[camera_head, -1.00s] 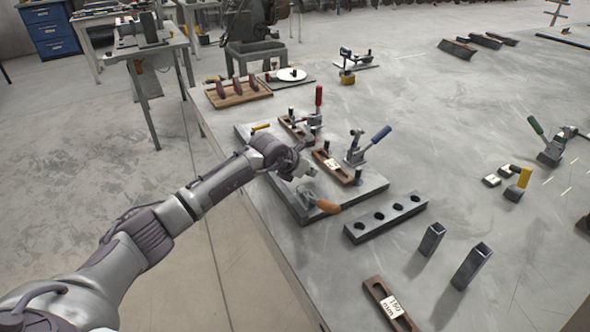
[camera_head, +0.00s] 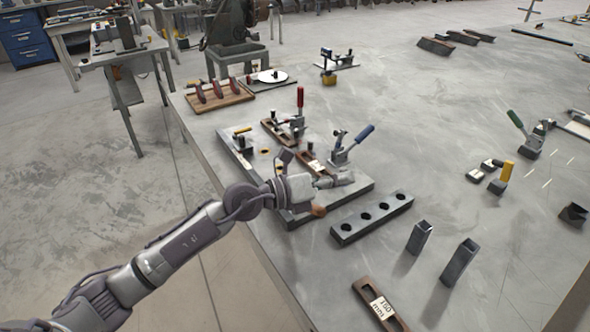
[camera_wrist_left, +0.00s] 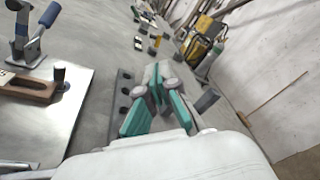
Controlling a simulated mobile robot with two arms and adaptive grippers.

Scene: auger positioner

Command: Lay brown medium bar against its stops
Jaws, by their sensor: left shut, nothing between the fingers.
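A brown bar with a white label (camera_head: 313,165) lies on the grey fixture plate (camera_head: 358,187), beside the blue-handled clamp (camera_head: 347,147). A second brown bar (camera_head: 278,131) lies farther back by the red-handled clamp (camera_head: 299,108). A third brown bar, labelled 150 mm (camera_head: 370,293), lies on the table at the front. I cannot tell which is the medium one. My left gripper (camera_head: 346,178) is shut and empty above the plate's front right part, covering some of it. In the left wrist view, a brown bar (camera_wrist_left: 28,87) lies left of the shut fingers (camera_wrist_left: 158,82). My right gripper is not in view.
A dark block with several holes (camera_head: 371,218) lies right of the plate. The table's middle right is mostly clear.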

